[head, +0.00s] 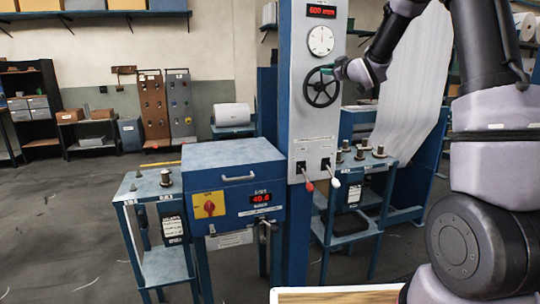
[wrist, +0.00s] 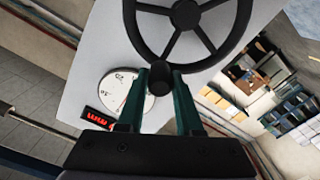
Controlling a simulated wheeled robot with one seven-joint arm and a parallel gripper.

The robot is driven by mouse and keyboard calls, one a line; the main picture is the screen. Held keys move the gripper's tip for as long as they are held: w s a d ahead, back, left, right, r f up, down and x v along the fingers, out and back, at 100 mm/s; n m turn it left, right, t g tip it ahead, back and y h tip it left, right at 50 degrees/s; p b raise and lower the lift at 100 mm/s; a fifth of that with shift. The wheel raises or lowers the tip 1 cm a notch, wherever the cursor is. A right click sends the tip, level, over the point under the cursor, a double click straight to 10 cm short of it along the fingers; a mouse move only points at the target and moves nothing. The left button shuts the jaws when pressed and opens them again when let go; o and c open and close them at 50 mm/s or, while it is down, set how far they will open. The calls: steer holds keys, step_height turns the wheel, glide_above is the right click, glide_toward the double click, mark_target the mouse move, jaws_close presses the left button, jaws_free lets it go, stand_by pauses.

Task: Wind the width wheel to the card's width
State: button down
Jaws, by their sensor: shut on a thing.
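The black width wheel (head: 320,88) is on the grey front of a blue column. Above it are a round white dial (head: 320,41) and a red display (head: 321,11) that seems to read 600 mm. In the wrist view the wheel (wrist: 188,14) fills the top, with its dark handle knob (wrist: 159,76) between my green fingers. My gripper (wrist: 163,82) is shut on this knob; in the head view my gripper (head: 341,69) is at the wheel's upper right. White cards with small, unreadable print hang on the left stand (head: 171,228) and right stand (head: 355,193).
Below the wheel are a red-tipped lever (head: 309,186) and a white-tipped lever (head: 335,183). A blue cabinet (head: 236,165) with a red switch and a display seeming to read 40.0 stands left of the column. A wood-topped surface (head: 335,296) is at the bottom edge. Floor at left is clear.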

steer(key=shift+w+d+r, duration=0.1)
steer(key=shift+d, duration=0.3)
steer(key=shift+c, duration=2.4)
jaws_free()
steer(key=shift+d, duration=0.1)
steer(key=v, duration=0.8)
